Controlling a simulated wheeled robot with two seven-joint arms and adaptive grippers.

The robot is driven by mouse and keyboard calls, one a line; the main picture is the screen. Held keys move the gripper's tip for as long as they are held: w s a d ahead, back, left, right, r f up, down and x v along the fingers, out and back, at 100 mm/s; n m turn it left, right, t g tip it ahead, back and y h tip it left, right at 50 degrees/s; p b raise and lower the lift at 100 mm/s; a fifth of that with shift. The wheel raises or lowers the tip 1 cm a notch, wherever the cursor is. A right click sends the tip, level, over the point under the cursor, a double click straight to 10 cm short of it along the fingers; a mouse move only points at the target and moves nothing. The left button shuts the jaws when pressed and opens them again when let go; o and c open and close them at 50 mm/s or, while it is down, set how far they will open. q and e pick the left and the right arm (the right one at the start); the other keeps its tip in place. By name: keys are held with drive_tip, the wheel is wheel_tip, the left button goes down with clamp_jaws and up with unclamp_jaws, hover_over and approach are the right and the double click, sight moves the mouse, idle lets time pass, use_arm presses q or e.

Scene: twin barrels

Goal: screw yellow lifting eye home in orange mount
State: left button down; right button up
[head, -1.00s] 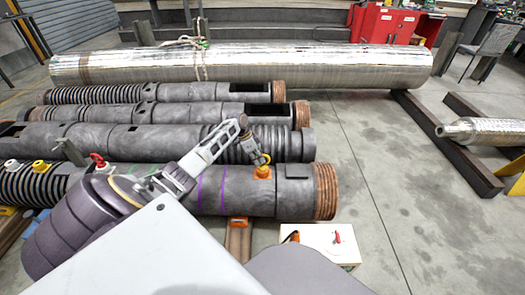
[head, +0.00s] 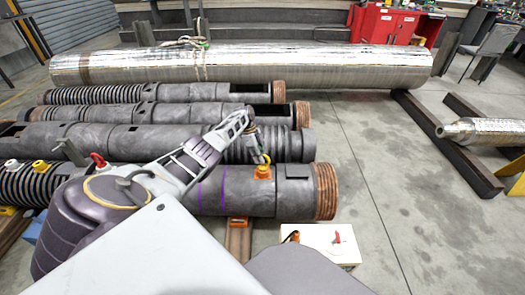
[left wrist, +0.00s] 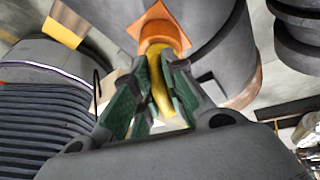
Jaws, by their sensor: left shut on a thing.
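The orange mount (head: 263,172) sits on top of the front dark barrel (head: 236,190), near its copper-coloured threaded end; it also shows at the top of the left wrist view (left wrist: 158,30). My left gripper (head: 266,160) is right above the mount. In the left wrist view my left gripper (left wrist: 156,82) has its green-padded fingers shut on the yellow lifting eye (left wrist: 160,85). The eye's upper end meets the orange mount; how far its thread is in cannot be seen. In the head view the eye is mostly hidden by the fingers. My right gripper is not in view.
A white box (head: 322,243) with red and orange items stands by the front barrel's end. Further barrels (head: 170,140) lie behind, then a large silver pipe (head: 240,66). A red cabinet (head: 390,25) is at the back.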

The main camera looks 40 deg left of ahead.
use_arm(q)
drive_tip(key=shift+d+f, duration=0.25)
drive_tip(key=c, duration=1.4)
unclamp_jaws()
drive_tip(key=shift+w+f, duration=0.1)
drive_tip(key=shift+w, duration=0.05)
drive_tip(key=shift+o, duration=0.2)
drive_tip(key=shift+a+r, duration=0.15)
drive_tip(key=shift+r, duration=0.15)
